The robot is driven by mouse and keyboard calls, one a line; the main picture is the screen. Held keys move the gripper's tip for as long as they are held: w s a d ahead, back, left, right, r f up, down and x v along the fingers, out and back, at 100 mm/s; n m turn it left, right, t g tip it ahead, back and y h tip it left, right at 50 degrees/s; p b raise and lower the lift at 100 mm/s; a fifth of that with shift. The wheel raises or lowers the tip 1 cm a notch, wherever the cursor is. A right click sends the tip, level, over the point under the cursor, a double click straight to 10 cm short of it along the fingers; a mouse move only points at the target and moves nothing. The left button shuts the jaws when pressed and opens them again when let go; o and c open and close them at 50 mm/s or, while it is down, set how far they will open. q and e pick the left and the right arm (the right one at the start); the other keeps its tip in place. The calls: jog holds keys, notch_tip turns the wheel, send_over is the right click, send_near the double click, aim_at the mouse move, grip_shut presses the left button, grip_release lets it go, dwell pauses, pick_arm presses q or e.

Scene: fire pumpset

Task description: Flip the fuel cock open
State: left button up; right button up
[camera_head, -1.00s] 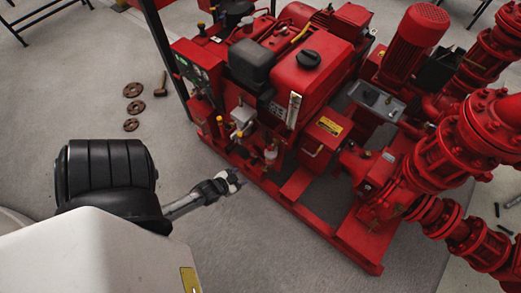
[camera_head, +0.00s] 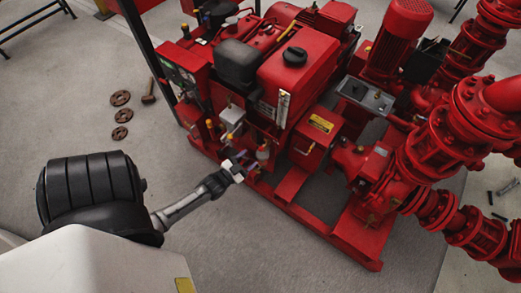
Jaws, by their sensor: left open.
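The red pumpset (camera_head: 300,75) fills the upper middle and right of the head view. Its red fuel tank with a black cap (camera_head: 294,56) is on top, with a clear sight gauge (camera_head: 283,110) on the near side. A small bowl-shaped fitting (camera_head: 263,154) sits below it, near the frame's left end. The fuel cock is too small to tell apart among these fittings. My left gripper (camera_head: 236,170) is open and empty, just left of and slightly below the bowl fitting. I cannot tell whether it touches anything. My right gripper is not in view.
A red base rail (camera_head: 330,232) runs along the pumpset's near edge. The near floor is clear.

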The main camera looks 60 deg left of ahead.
aim_at(259, 148)
pick_arm(q)
jog(key=shift+b+x, duration=0.85)
jog(key=shift+x, duration=2.55)
jog(key=shift+f, duration=0.1)
jog(key=c, duration=0.9)
jog(key=shift+s+a+r+n+p, duration=0.1)
jog(key=shift+a+r+n+p, duration=0.15)
jog(key=shift+n+p, duration=0.45)
jog(key=shift+s+a+f+n, duration=0.15)
jog(key=shift+a+n, duration=0.2)
jog(key=shift+n, duration=0.55)
jog(key=o, duration=0.9)
